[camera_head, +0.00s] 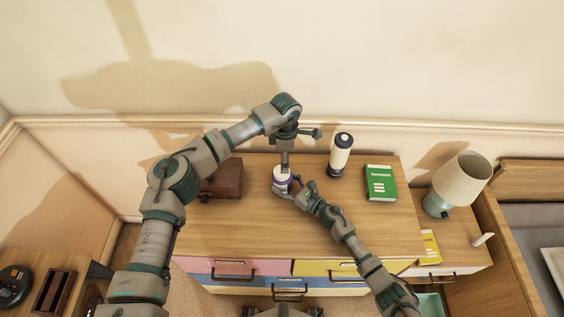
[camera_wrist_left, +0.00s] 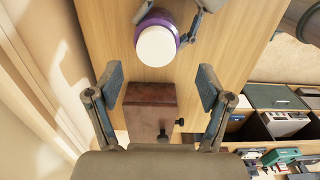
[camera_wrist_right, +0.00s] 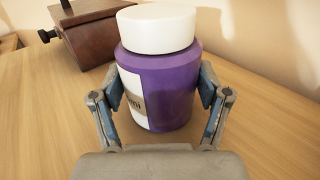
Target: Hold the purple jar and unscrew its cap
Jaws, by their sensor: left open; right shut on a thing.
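The purple jar (camera_wrist_right: 160,87) stands upright on the wooden dresser top, with a white cap (camera_wrist_right: 156,28) on it. My right gripper (camera_wrist_right: 162,92) is shut around the jar's body, one finger on each side. In the head view the jar (camera_head: 281,184) is partly hidden by my arms. My left gripper (camera_wrist_left: 157,82) is open and empty, pointing down above the dresser. In the left wrist view the white cap (camera_wrist_left: 156,46) lies beyond the fingertips, not between them. In the head view my left gripper (camera_head: 285,162) is just above and behind the cap.
A brown wooden box (camera_head: 222,179) stands left of the jar. A lamp (camera_head: 459,181) is further right. The dresser (camera_head: 235,237) has free room in front.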

